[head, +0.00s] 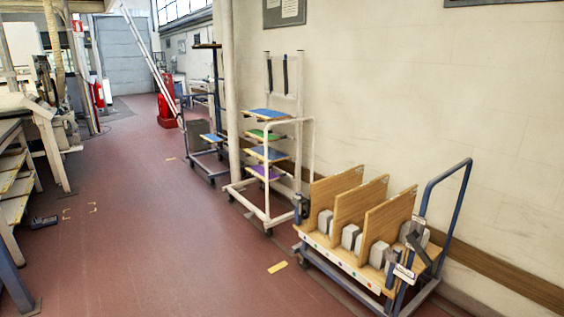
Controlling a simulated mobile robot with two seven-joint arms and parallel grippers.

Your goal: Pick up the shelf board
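Three light wooden boards stand upright, side by side, on a low wheeled cart (340,258) at the lower right: a left board (331,196), a middle board (361,205) and a right board (391,222). Grey blocks (351,236) sit between and beside them. A white wheeled rack (268,212) behind the cart carries several flat boards, including an upper blue one (268,114), a green one (264,134) and a purple one (264,173). I cannot tell which of these is the shelf board. Neither of my grippers shows in the head view.
The red floor (165,240) is open in the middle. A bench (40,115) and shelving line the left side. A dark object (44,222) lies on the floor there. A ladder (150,60), another trolley (205,150) and a column (229,90) stand farther back.

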